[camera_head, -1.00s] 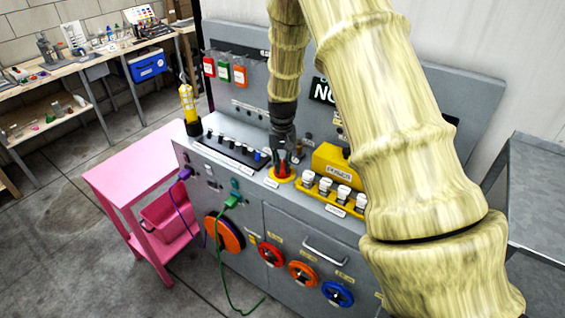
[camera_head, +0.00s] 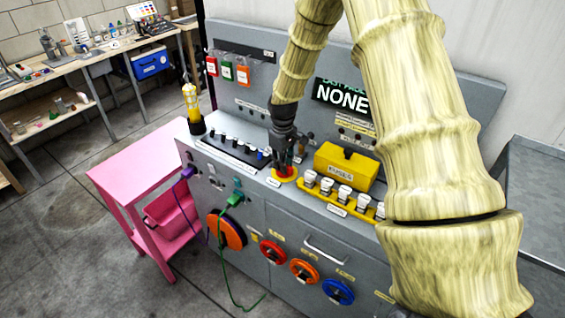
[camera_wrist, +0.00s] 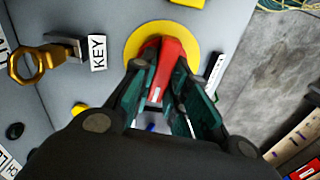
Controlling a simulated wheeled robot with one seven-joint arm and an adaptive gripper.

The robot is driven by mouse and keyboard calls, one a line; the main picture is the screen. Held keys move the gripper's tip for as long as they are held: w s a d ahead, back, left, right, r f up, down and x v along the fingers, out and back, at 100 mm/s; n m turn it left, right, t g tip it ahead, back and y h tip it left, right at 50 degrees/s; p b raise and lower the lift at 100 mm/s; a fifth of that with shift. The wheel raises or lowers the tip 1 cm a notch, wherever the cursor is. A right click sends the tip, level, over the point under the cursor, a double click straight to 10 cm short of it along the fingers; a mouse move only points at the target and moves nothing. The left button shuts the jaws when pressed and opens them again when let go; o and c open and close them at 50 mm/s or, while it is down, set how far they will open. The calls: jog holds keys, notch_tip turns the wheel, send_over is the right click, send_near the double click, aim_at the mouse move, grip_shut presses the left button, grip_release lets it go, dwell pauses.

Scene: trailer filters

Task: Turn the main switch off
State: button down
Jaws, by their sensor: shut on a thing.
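The main switch (camera_wrist: 172,62) is a red handle on a round yellow plate (camera_wrist: 193,38), on top of the grey console (camera_head: 215,152). In the head view the yellow plate (camera_head: 273,172) shows below my gripper (camera_head: 287,160), which points down at it. In the wrist view my gripper (camera_wrist: 165,100) has its dark green fingers on either side of the red handle and is shut on it. The handle's near end is partly hidden between the fingers. A small label lies to the right of the plate.
A brass key (camera_wrist: 28,64) with a KEY label sits left of the switch. A yellow box (camera_head: 345,168) and a row of white-capped knobs (camera_head: 342,195) stand right of my gripper. A yellow lamp (camera_head: 191,105) stands at the console's left end, above a pink table (camera_head: 140,172).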

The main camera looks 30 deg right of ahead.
jog(key=shift+r+n, duration=0.1)
jog(key=shift+n, duration=0.4)
jog(key=c, duration=1.4)
grip_release()
jog(key=shift+s+d, duration=0.1)
jog(key=shift+s, duration=0.05)
notch_tip(320, 180, up, 12)
